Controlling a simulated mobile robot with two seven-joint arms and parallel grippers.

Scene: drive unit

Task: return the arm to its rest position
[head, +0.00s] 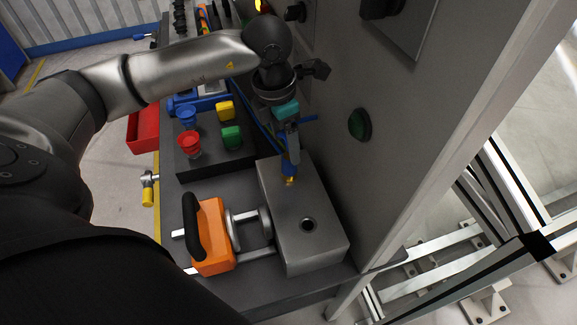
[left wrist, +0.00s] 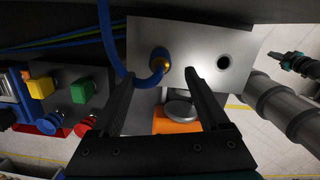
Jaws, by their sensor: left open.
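My left arm comes in from the left in the head view and bends down at the wrist. My left gripper (head: 291,148) points down over the grey metal block (head: 277,222), close to the blue hose's fitting (head: 290,170). In the left wrist view its two black fingers (left wrist: 160,76) are apart, one on each side of the brass fitting (left wrist: 159,58) in the picture, with nothing gripped between them. The fitting stands at one hole of the block. A dark, teal-tipped part, seemingly my right gripper (left wrist: 296,62), shows at the right edge of the left wrist view; its jaws are unclear.
An orange clamp with a black handle (head: 212,235) lies left of the block. Red, blue, yellow and green buttons (head: 232,138) sit behind. A red bin (head: 144,130) is left.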

